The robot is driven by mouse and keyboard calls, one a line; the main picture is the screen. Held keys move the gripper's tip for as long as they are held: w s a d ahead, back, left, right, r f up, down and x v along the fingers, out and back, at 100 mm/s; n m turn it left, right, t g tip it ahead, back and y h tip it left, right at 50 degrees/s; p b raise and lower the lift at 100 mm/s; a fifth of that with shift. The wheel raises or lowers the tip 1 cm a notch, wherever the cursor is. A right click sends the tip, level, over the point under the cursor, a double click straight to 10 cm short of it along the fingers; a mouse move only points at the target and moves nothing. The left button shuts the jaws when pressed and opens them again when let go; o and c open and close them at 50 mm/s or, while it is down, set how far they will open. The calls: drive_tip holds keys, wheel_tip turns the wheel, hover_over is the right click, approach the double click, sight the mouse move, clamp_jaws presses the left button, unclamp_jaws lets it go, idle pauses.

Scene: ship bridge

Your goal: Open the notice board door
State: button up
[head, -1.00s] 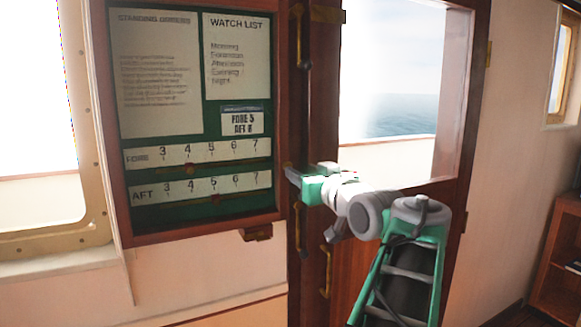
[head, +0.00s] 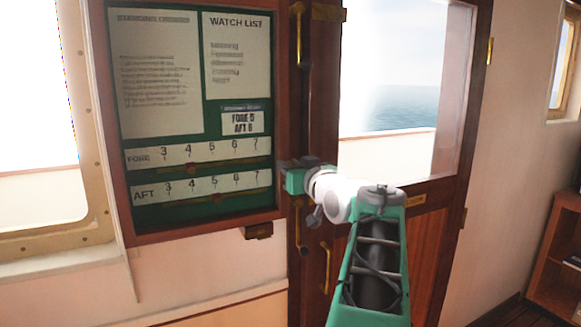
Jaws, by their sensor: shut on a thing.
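The notice board (head: 160,150) hangs on the wall at the left. Its green panel holds white sheets and two number strips. Its wooden-framed door (head: 205,226) looks closed, flat over the board. My gripper (head: 285,166) is at the right edge of this frame, a little below mid-height, and is shut on the door's edge or handle there. The gripper itself hides the exact part it holds. My arm reaches in from the lower right.
A wooden cabin door (head: 415,215) with a large window stands right of the board, with a brass handle (head: 326,268) low on it. A window (head: 40,130) is at the far left, a wooden shelf (head: 560,260) at the far right. A small bracket (head: 258,231) sits under the board.

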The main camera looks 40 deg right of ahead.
clamp_jaws()
idle(0.9)
